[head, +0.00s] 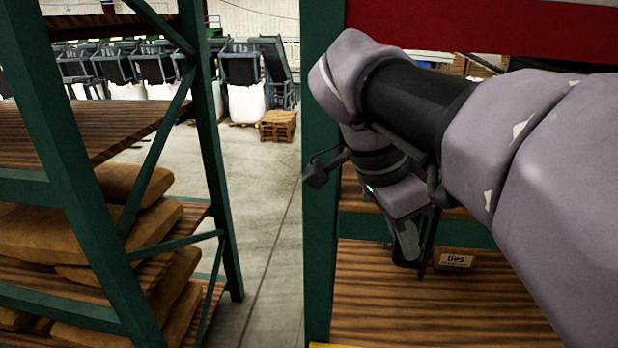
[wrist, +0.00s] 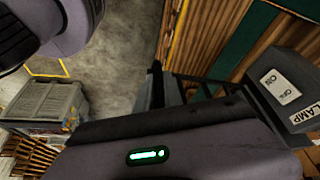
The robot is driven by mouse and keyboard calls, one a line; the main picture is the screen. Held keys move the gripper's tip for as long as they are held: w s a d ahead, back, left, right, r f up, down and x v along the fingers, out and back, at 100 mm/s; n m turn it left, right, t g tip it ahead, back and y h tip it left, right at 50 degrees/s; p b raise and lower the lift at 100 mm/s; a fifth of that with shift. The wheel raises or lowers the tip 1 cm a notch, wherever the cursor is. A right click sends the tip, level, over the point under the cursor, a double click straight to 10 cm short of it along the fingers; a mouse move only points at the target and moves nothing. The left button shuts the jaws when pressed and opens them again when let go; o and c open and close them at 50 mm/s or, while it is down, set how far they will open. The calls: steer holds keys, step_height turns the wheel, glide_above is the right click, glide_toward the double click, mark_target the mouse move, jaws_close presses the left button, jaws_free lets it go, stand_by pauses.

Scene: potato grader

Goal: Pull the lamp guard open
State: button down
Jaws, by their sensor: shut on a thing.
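A dark grey box with a white "LAMP" label (wrist: 302,114) is at the right edge of the wrist view. It carries a pale switch plate (wrist: 280,86). My gripper (wrist: 182,88) is just left of this box, its dark fingers shut on what seems to be the lamp guard. The guard is hard to tell from the dark fingers, and the gripper body hides part of it. In the head view my gripper (head: 412,252) points down in front of the wooden shelves; the lamp box is not distinguishable there, and my arm covers much of that area.
A small box marked "ties" (head: 456,259) stands on the shelf beside my gripper. A green rack (head: 62,140) with brown sacks (head: 90,235) stands at left. Concrete floor (head: 262,200) lies open between the racks. A grey crate (wrist: 48,105) shows at left in the wrist view.

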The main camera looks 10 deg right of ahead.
steer(key=shift+s+f, duration=0.1)
steer(key=c, duration=1.5)
jaws_free()
steer(key=shift+s+a, duration=0.25)
steer(key=shift+r, duration=0.2)
steer(key=p+v, duration=0.5)
steer(key=v, duration=1.2)
steer(key=shift+a, duration=0.1)
